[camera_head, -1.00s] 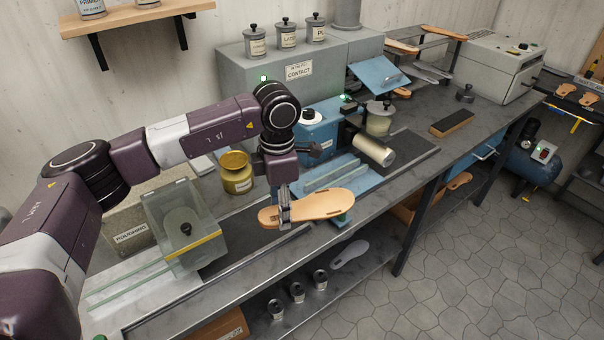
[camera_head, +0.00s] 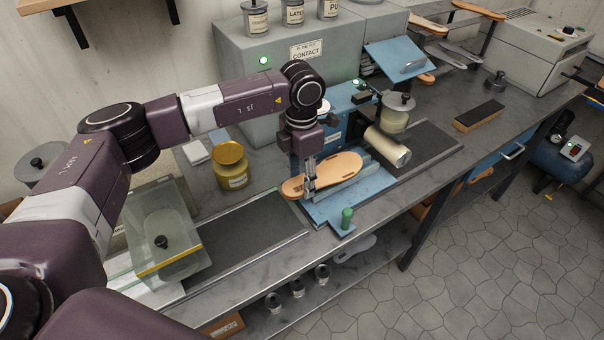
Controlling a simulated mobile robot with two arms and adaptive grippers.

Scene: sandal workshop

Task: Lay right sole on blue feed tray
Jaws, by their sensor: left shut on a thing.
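A tan sole (camera_head: 337,171) is held in my left gripper (camera_head: 310,190), whose fingers are shut on it near its left end. The sole is over the blue feed tray (camera_head: 372,186), with its long side running roughly along the tray's guide rail. I cannot tell whether the sole touches the tray or hovers just above it. The tray's bare blue surface shows in front of and to the right of the sole. My right gripper is not in view.
A yellow jar (camera_head: 231,166) stands to the left. A dark mat (camera_head: 245,240) lies clear at front left. A brush block (camera_head: 479,115) lies farther right.

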